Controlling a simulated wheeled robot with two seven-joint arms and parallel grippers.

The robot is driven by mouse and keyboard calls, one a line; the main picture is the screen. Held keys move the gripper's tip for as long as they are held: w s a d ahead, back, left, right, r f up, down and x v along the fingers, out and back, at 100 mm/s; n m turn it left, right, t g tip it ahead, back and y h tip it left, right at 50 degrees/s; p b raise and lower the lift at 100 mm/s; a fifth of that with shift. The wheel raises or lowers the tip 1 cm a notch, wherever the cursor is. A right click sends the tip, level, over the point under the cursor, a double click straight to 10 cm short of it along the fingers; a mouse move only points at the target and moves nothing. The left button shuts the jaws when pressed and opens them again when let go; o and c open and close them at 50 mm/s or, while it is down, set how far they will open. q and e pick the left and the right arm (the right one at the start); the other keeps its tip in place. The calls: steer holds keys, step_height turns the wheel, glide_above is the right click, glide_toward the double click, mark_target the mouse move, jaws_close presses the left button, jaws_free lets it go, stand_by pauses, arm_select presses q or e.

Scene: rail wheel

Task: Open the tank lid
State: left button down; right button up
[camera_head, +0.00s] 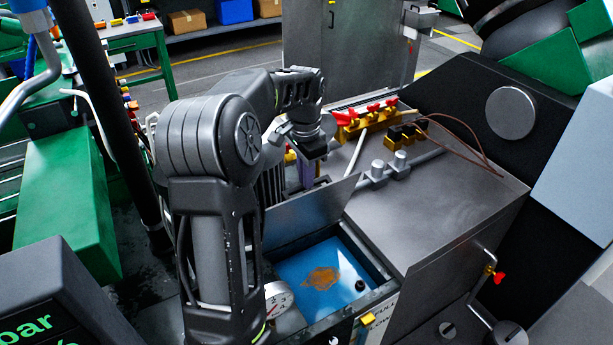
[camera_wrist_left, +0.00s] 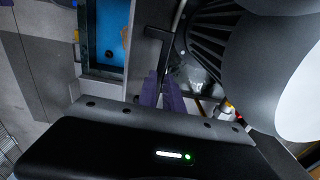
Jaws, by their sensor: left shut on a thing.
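The tank lid (camera_head: 305,217) is a grey metal plate, raised and standing steeply at the back of the tank opening. Below it the tank (camera_head: 378,292) is uncovered and shows blue liquid with a brown patch (camera_head: 322,278); the blue also shows in the left wrist view (camera_wrist_left: 113,32). My left gripper (camera_head: 307,174), with purple fingers, is behind the lid near its upper edge. In the left wrist view its fingers (camera_wrist_left: 162,92) are close together on the lid; the exact contact is hard to see. My right gripper is not in view.
Right of the tank is a flat grey machine top (camera_head: 450,200) with pipe fittings (camera_head: 388,168) and red-handled valves (camera_head: 368,114) at the back. A round gauge (camera_head: 278,298) sits by the tank's left side. A ribbed dark motor housing (camera_wrist_left: 215,45) is close beside the fingers.

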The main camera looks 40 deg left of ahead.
arm_select(q)
steer(key=f, duration=0.1)
steer(key=s+f, duration=0.1)
steer(key=f, duration=0.1)
steer(key=shift+g, duration=0.3)
steer(key=c, duration=1.4)
jaws_free()
steer(key=shift+c, duration=0.2)
steer(key=shift+r, duration=0.1)
steer(key=r, duration=0.2)
steer(key=w+r, duration=0.1)
steer(key=shift+a+r+b, duration=0.25)
steer(key=shift+b, duration=0.1)
steer(key=r, duration=0.4)
steer(key=d+r, duration=0.1)
steer(key=r, duration=0.1)
steer(key=shift+s+r, duration=0.1)
steer(key=shift+s, duration=0.15)
steer(key=shift+d, duration=0.1)
